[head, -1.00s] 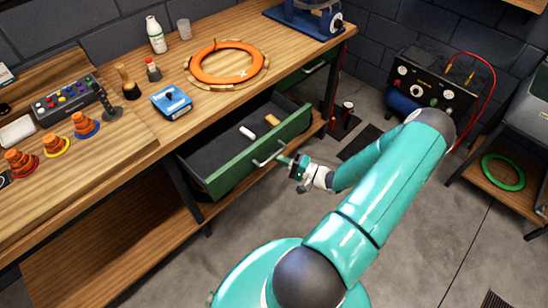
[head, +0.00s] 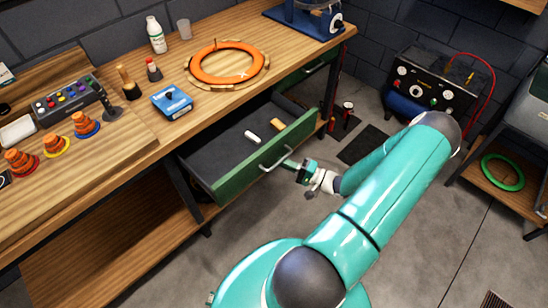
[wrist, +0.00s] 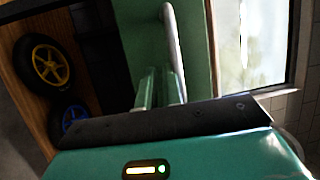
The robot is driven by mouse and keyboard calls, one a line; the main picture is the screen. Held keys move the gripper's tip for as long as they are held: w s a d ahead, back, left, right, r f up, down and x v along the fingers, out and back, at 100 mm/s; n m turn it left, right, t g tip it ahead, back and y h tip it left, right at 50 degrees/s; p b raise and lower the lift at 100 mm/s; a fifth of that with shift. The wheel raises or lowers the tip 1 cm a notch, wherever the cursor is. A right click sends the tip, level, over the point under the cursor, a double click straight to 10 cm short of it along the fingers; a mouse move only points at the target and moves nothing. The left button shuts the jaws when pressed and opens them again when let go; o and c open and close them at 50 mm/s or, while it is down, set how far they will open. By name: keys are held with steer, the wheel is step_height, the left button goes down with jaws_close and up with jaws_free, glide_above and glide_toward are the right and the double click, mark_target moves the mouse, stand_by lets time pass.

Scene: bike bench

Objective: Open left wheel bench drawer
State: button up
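The left bench drawer (head: 240,172) has a green front and dark inside, and stands well out from under the wooden bench top in the head view. Its pale bar handle (head: 276,160) is on the front; the handle also shows in the wrist view (wrist: 171,35). My gripper (head: 289,163) is at the handle, just in front of the drawer. In the wrist view its two teal fingers (wrist: 160,90) are close together at the handle's lower end and appear shut on it; the exact contact is partly hidden.
A white piece (head: 251,136) and a tan piece (head: 278,124) lie in the drawer. A second green drawer (head: 305,68) sits closed to the right. Grey floor (head: 400,220) in front is clear.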

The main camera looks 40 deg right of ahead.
steer(key=shift+o, duration=0.6)
steer(key=shift+s+d+r, duration=0.1)
steer(key=shift+s+d, duration=0.65)
steer(key=shift+d, duration=0.3)
steer(key=shift+v, duration=1.9)
steer(key=shift+a+f+v, duration=0.1)
steer(key=shift+f+v, duration=0.05)
steer(key=shift+v, duration=1)
steer(key=shift+a+f+v, duration=0.1)
steer(key=shift+f+v, duration=0.05)
steer(key=shift+v, duration=1.05)
steer(key=shift+f+v, duration=0.15)
steer(key=shift+v, duration=1)
steer(key=v, duration=1.4)
steer(key=shift+a, duration=0.1)
